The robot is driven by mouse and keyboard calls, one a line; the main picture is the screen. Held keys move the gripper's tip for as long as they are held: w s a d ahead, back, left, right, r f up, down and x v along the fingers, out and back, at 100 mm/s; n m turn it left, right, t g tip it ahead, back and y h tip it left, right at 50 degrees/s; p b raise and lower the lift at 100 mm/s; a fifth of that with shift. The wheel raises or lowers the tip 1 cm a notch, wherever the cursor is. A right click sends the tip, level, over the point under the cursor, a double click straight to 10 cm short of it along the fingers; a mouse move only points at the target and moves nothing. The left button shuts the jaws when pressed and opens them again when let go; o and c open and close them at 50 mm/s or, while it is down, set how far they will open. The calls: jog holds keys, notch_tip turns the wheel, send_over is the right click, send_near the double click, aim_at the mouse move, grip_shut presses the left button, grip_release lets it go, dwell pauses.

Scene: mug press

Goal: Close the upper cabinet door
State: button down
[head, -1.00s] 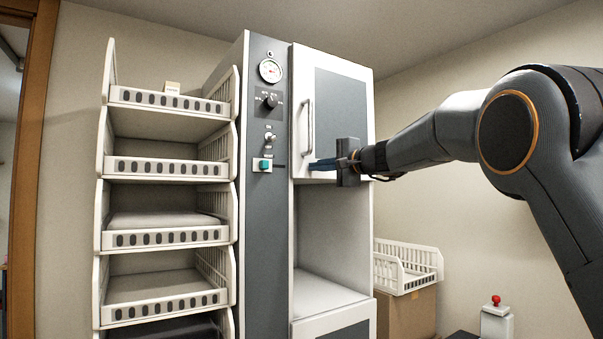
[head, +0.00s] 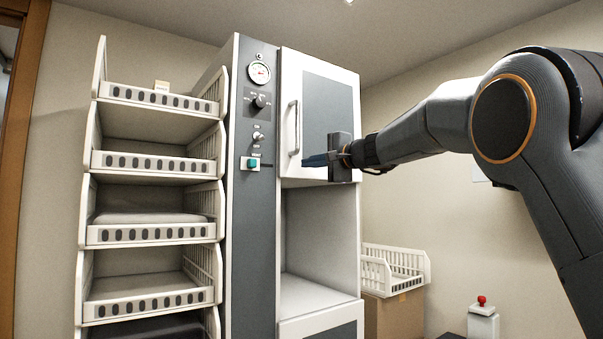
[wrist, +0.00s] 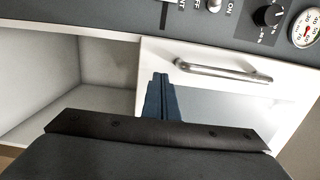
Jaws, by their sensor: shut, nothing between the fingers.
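The upper cabinet door (head: 321,80) is white with a grey panel, above the open compartment in the head view. It looks flush or nearly flush with the cabinet front; a small gap cannot be ruled out. Its bar handle (head: 294,127) is upright near its left edge. My gripper (head: 306,161) is shut and empty, in front of the door's lower part, right of and below the handle.
The open compartment (head: 318,245) lies below the door. The control panel (head: 253,190) with gauge and switches is to its left, then a rack of white trays (head: 150,235). A white basket on a box (head: 395,285) and a red-buttoned post (head: 482,322) stand at right.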

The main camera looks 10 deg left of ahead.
jog(key=b+v, duration=0.4)
jog(key=v, duration=0.7)
jog(key=shift+s+a, duration=0.15)
jog(key=shift+a, duration=0.05)
jog(key=s+d+f+n+g+h, duration=0.1)
jog(key=s+d+f+g+h, duration=0.15)
jog(key=f, duration=1.05)
jog(key=s+d+f+g+h, duration=0.1)
jog(key=s+d+f+h, duration=0.15)
jog(key=f, duration=1.05)
jog(key=s+d+f+n+g+h, duration=0.1)
jog(key=s+d+f+g+h, duration=0.2)
jog(key=f, duration=1)
jog(key=s+d+f+n+g+h, duration=0.1)
jog(key=s+d+f, duration=0.3)
jog(key=s+f, duration=0.4)
jog(key=s+d+f+n+g+h, duration=0.2)
jog(key=s+d+f+n, duration=0.1)
jog(key=s+f, duration=0.6)
jog(key=s+d+f+n+g+h, duration=0.2)
jog(key=s+d+f, duration=0.3)
jog(key=s+f, duration=0.4)
jog(key=s, duration=0.2)
jog(key=shift+s+d+n+g, duration=0.3)
jog(key=shift+s+d+g, duration=0.05)
jog(key=shift+d, duration=0.05)
